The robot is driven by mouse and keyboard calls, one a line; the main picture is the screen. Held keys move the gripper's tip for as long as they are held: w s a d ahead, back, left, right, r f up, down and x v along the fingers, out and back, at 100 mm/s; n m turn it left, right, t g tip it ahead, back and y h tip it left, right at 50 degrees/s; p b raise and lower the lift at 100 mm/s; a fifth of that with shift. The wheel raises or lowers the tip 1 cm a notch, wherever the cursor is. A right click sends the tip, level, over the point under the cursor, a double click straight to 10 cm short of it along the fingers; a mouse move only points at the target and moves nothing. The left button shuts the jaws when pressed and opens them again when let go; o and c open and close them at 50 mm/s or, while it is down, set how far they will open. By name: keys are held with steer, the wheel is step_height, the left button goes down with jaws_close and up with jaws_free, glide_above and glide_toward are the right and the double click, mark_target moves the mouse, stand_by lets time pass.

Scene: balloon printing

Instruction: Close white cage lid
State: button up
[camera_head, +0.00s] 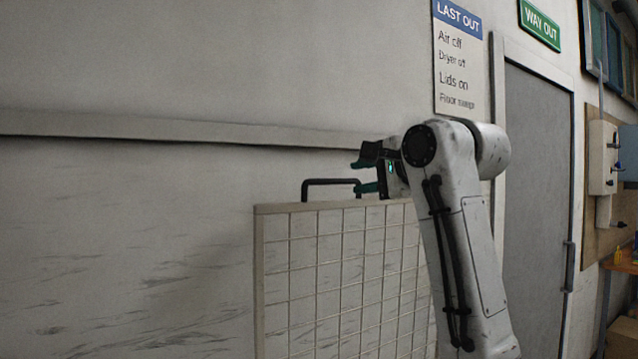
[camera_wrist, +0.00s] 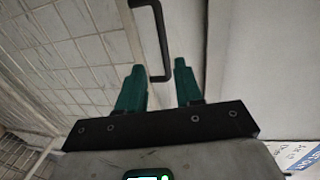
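The white cage lid (camera_head: 300,207) stands raised and upright in the head view, a wire grid in a pale frame. A black U-shaped handle (camera_head: 329,182) sticks up from its top rail. My gripper (camera_head: 357,176) is at the right end of this handle, its teal fingers apart. In the wrist view, the lid's grid (camera_wrist: 70,55) fills the left side. The handle (camera_wrist: 161,40) reaches down between the fingertips of my open gripper (camera_wrist: 159,66), with gaps visible on both sides. The cage body is not identifiable.
A pale wall with a horizontal rail (camera_head: 180,129) runs behind the lid. A grey door (camera_head: 535,190) and a "Last out" sign (camera_head: 459,60) are to the right. A board with a switch box (camera_head: 602,158) and a bench are at far right.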

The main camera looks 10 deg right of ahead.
mark_target(333, 182)
steer(key=p+x, duration=0.1)
steer(key=x, duration=0.2)
steer(key=p+x, duration=0.1)
steer(key=x, duration=0.3)
steer(key=p+x, duration=0.2)
steer(key=x, duration=0.1)
steer(key=shift+w+a+r, duration=0.1)
steer(key=shift+w+r, duration=0.1)
steer(key=shift+r, duration=0.15)
steer(key=shift+w+a+f, duration=0.15)
steer(key=shift+w+f, duration=0.05)
steer(key=shift+w, duration=0.25)
steer(key=shift+c, duration=0.4)
jaws_close()
